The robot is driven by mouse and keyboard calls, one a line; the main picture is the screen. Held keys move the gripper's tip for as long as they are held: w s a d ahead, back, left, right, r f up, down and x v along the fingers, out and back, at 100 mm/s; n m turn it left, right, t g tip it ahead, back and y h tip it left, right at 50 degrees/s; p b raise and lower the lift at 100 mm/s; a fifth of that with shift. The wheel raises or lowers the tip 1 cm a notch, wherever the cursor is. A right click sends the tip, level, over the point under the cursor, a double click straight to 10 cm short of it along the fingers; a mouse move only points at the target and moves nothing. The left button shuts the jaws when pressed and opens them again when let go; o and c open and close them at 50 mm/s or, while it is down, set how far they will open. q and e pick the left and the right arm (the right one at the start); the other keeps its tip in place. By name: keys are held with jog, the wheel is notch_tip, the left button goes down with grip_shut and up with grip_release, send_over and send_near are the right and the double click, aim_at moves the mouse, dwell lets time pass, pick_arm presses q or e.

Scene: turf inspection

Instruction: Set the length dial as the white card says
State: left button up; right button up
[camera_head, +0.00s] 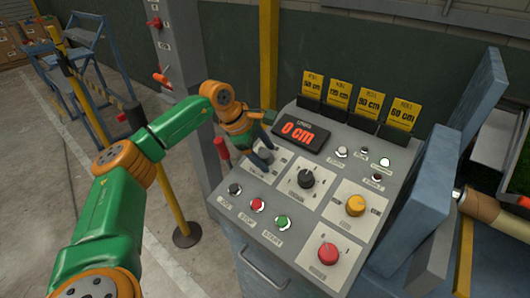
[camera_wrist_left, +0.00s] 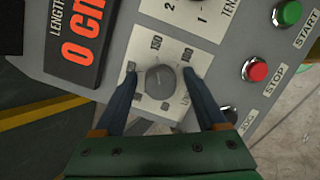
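The length dial is a round dark grey knob (camera_wrist_left: 160,83) on a pale plate with printed numbers, in the left wrist view. My left gripper (camera_head: 262,157) hides most of it in the head view. In the wrist view the two fingers of the left gripper (camera_wrist_left: 160,78) stand apart on either side of the knob, with a gap at each side. The knob's pointer is not clear. The length display (camera_head: 300,132) reads 0 cm in red. Several yellow cards (camera_head: 340,95) with cm values stand along the panel's back; I see no white card. My right gripper is out of view.
A dark knob (camera_head: 306,179), a yellow knob (camera_head: 355,205), a large red button (camera_head: 328,253) and red (camera_head: 257,204) and green (camera_head: 282,222) buttons sit close by on the panel. A yellow post (camera_head: 172,185) stands left. Blue plates (camera_head: 462,115) rise at right.

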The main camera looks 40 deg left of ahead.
pick_arm(q)
jog(key=shift+s, duration=0.1)
jog(key=c, duration=0.3)
jog(key=shift+a, duration=0.1)
grip_shut()
